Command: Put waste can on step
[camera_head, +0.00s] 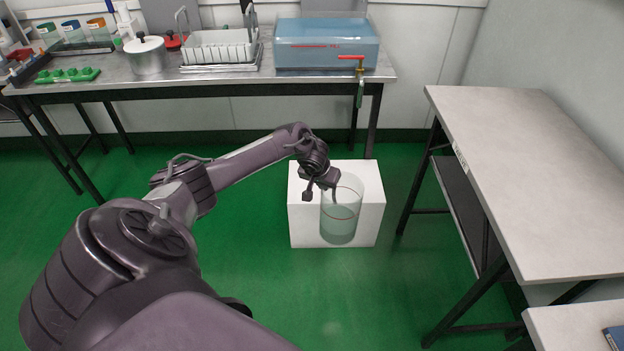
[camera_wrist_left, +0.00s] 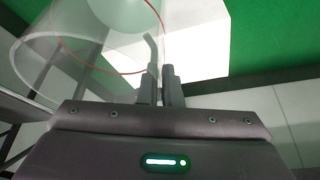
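The waste can (camera_head: 341,222) is a clear, slightly bluish cylinder with a thin red line around it. It looks upright and overlaps the front of the white step (camera_head: 305,222) in the head view. Whether its base touches anything is hard to tell. My left gripper (camera_head: 328,187) is at the can's rim. In the left wrist view, the two fingers (camera_wrist_left: 161,84) are nearly together with the can's wall (camera_wrist_left: 95,74) between them. The white step also shows in the wrist view (camera_wrist_left: 200,40), beyond the can. My right gripper is in neither view.
A pale table (camera_head: 530,180) stands to the right. Green floor around the step is clear.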

